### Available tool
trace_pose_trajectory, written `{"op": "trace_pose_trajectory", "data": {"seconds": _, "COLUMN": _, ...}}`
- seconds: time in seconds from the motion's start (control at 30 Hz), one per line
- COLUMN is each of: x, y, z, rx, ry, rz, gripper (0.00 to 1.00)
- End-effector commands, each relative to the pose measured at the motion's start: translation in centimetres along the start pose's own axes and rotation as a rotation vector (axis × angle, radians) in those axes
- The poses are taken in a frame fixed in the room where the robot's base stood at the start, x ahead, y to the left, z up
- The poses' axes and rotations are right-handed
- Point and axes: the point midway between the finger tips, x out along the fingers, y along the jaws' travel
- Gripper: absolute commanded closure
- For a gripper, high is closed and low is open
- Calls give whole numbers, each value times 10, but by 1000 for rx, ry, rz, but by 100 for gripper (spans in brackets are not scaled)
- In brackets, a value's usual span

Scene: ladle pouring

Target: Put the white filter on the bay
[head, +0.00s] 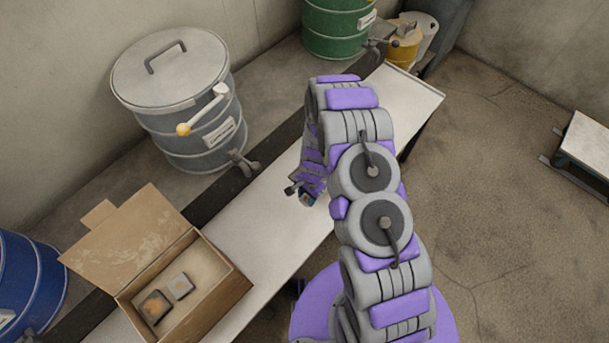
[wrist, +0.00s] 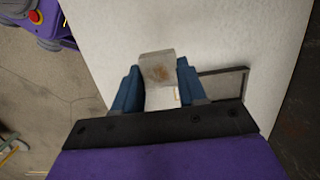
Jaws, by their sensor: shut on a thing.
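My gripper (wrist: 158,76) is shut on the white filter (wrist: 158,60), a pale block with a brown stain, held between the two blue fingers in the wrist view. A dark-framed rectangle with a grey inside, likely the bay (wrist: 227,82), lies on the white bench top just right of the fingers, partly hidden by the gripper. I cannot tell whether the filter touches the bench. In the head view my gripper (head: 305,197) is low over the middle of the bench; the filter is not clearly visible there and my arm covers part of the bench.
An open cardboard box (head: 190,290) on the bench's near left holds a dark square piece (head: 155,307) and a grey one (head: 180,286). A lidded grey drum (head: 175,100) with a tap stands behind the bench (head: 265,235). Green (head: 335,28) and blue (head: 28,280) drums stand beyond.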

Motion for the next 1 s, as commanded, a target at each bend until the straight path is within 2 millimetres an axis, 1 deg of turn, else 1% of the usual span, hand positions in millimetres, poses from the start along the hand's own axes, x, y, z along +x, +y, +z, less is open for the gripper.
{"op": "trace_pose_trajectory", "data": {"seconds": 0.03, "x": 1, "y": -10, "z": -8, "rx": -3, "ry": 5, "rz": -1, "gripper": 87}}
{"op": "trace_pose_trajectory", "data": {"seconds": 0.1, "x": 2, "y": -22, "z": -15, "rx": -4, "ry": 9, "rz": 3, "gripper": 87}}
{"op": "trace_pose_trajectory", "data": {"seconds": 0.27, "x": 4, "y": -46, "z": -33, "rx": -4, "ry": 11, "rz": 9, "gripper": 87}}
{"op": "trace_pose_trajectory", "data": {"seconds": 0.4, "x": 3, "y": -61, "z": -52, "rx": -4, "ry": 9, "rz": 7, "gripper": 87}}
{"op": "trace_pose_trajectory", "data": {"seconds": 0.6, "x": -1, "y": -72, "z": -75, "rx": -5, "ry": 2, "rz": 0, "gripper": 87}}
{"op": "trace_pose_trajectory", "data": {"seconds": 0.7, "x": -2, "y": -75, "z": -79, "rx": -5, "ry": -1, "rz": 0, "gripper": 87}}
{"op": "trace_pose_trajectory", "data": {"seconds": 0.87, "x": 0, "y": -82, "z": -79, "rx": -5, "ry": 4, "rz": 6, "gripper": 87}}
{"op": "trace_pose_trajectory", "data": {"seconds": 0.9, "x": 3, "y": -83, "z": -80, "rx": -4, "ry": 5, "rz": 8, "gripper": 87}}
{"op": "trace_pose_trajectory", "data": {"seconds": 1.0, "x": 22, "y": -83, "z": -80, "rx": -3, "ry": 5, "rz": 14, "gripper": 87}}
